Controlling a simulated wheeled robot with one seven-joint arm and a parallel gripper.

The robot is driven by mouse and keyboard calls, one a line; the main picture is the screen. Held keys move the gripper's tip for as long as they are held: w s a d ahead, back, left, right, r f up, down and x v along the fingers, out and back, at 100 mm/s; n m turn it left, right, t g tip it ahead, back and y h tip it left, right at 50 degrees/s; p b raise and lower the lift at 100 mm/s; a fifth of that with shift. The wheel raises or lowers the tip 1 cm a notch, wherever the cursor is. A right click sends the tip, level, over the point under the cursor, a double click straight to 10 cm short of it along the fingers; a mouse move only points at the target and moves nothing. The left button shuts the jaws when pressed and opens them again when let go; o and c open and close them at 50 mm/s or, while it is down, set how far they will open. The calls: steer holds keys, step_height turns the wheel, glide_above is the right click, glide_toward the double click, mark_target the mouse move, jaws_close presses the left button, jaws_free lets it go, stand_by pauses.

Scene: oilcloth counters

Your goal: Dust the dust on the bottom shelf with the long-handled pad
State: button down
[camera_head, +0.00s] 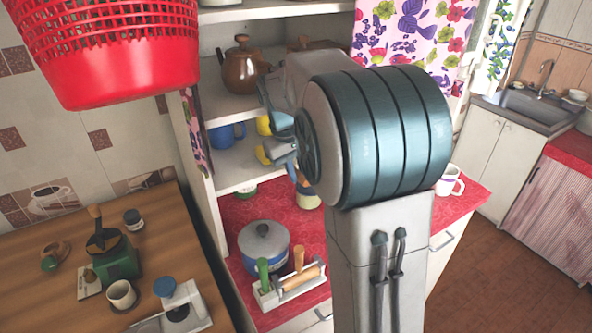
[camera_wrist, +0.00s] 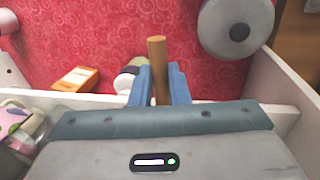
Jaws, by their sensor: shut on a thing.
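My gripper (camera_wrist: 160,88) is shut on a wooden handle (camera_wrist: 157,58) in the wrist view, with its blue fingers on both sides of it. I take this to be the long-handled pad; its pad end cannot be made out. In the head view my gripper (camera_head: 282,152) is in front of the white shelf unit, partly hidden by my own arm. The bottom shelf (camera_head: 236,171) shows to its left, with a blue mug (camera_head: 226,134) and yellow cups (camera_head: 264,126) on or near it. No dust can be made out on it.
A blue pot with a grey lid (camera_head: 263,242) and a white caddy (camera_head: 290,288) with handled tools stand on the red counter (camera_head: 235,207). A brown teapot (camera_head: 241,66) stands on a higher shelf. A red basket (camera_head: 120,50) is at upper left. A white mug (camera_head: 449,181) is at right.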

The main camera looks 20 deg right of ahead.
steer(key=shift+r, duration=0.45)
steer(key=shift+s+d+f, duration=0.15)
steer(key=shift+s, duration=0.45)
steer(key=s+d+b, duration=0.2)
steer(key=s+b, duration=0.1)
steer(key=s, duration=0.9)
steer(key=shift+s+d+b, duration=0.25)
steer(key=shift+b, duration=0.1)
